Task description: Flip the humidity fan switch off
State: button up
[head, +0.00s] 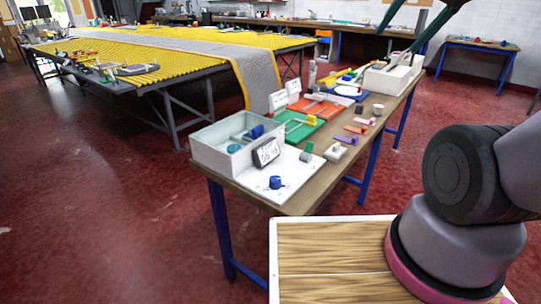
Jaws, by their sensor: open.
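A small display (267,152) with dark digits leans against the front of a pale grey bin on the near end of the long bench. A white board (258,188) lies in front of it with a blue knob-like piece (276,182) on it. A small white block with a raised top (335,151) sits to the right. I cannot tell which of these, if any, is the humidity fan switch.
The pale bin (208,153) holds tools. Green (290,122) and orange (323,106) mats and several small coloured pieces crowd the bench (385,118). A wood-topped surface (335,262) lies in front, beside my arm. A large yellow rug table (165,55) stands left; red floor between is clear.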

aim_at(309, 148)
jog(key=l+u, duration=0.35)
jog(key=l, duration=0.3)
jog(key=k+l+u, duration=0.15)
jog(key=l+u, duration=0.25)
jog(key=l, duration=0.2)
jog(key=i+j+u, duration=0.15)
jog(key=i+u, duration=0.15)
jog(key=i, duration=0.1)
